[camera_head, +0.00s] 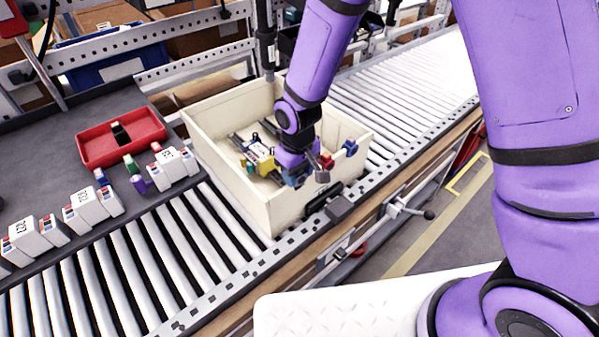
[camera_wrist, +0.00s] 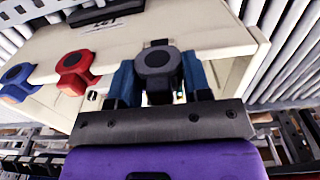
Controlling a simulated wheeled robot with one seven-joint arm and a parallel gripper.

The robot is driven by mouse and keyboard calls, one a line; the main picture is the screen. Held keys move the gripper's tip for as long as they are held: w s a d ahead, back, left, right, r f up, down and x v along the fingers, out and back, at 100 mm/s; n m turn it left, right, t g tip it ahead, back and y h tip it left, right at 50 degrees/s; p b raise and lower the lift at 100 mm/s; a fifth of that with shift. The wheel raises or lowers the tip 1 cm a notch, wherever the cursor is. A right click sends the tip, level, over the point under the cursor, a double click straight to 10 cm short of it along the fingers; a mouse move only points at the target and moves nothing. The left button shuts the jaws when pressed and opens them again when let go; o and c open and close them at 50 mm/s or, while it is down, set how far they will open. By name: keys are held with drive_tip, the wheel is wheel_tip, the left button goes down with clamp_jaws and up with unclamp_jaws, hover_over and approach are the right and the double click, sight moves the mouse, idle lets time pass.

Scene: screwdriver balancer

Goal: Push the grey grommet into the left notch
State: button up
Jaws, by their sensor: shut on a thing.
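The grey grommet (camera_wrist: 158,62) is between the two blue fingers of my gripper (camera_wrist: 158,78) in the wrist view, at the rim of the cream crate's wall. My gripper is shut on it. In the head view my gripper (camera_head: 306,176) is at the crate's front right wall, with the grommet (camera_head: 322,177) beside it. A red grommet (camera_wrist: 75,72) and a blue grommet (camera_wrist: 17,82) sit along the same rim. The left notch itself is hidden by the grommet and fingers, so I cannot tell how deep the grommet sits.
The cream crate (camera_head: 227,172) stands on a roller conveyor (camera_head: 150,245) and holds several tools and a yellow item. A red tray (camera_head: 97,150) and several white labelled boxes are on the dark table at left. Rollers beyond the crate are clear.

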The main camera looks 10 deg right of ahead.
drive_tip(key=s+f, duration=0.1)
drive_tip(key=s+d+f, duration=0.1)
drive_tip(key=shift+s+d+f+g+h, duration=0.1)
drive_tip(key=shift+d+f+g+h, duration=0.05)
drive_tip(key=shift+f+g+h, duration=0.2)
drive_tip(key=o, duration=0.9)
drive_tip(key=shift+w+r, duration=0.3)
drive_tip(key=shift+r, duration=0.3)
drive_tip(key=shift+o, duration=1)
drive_tip(key=r, duration=0.4)
drive_tip(key=w+r, duration=0.1)
drive_tip(key=r, duration=0.3)
drive_tip(key=a+r, duration=0.1)
drive_tip(key=r, duration=0.3)
drive_tip(key=shift+w+a+r, duration=0.1)
drive_tip(key=shift+w+r, duration=0.05)
drive_tip(key=shift+w, duration=0.1)
drive_tip(key=shift+f, duration=0.3)
drive_tip(key=c, duration=0.9)
drive_tip(key=shift+s+f, duration=0.1)
drive_tip(key=shift+f, duration=0.45)
clamp_jaws()
drive_tip(key=shift+f, duration=2.9)
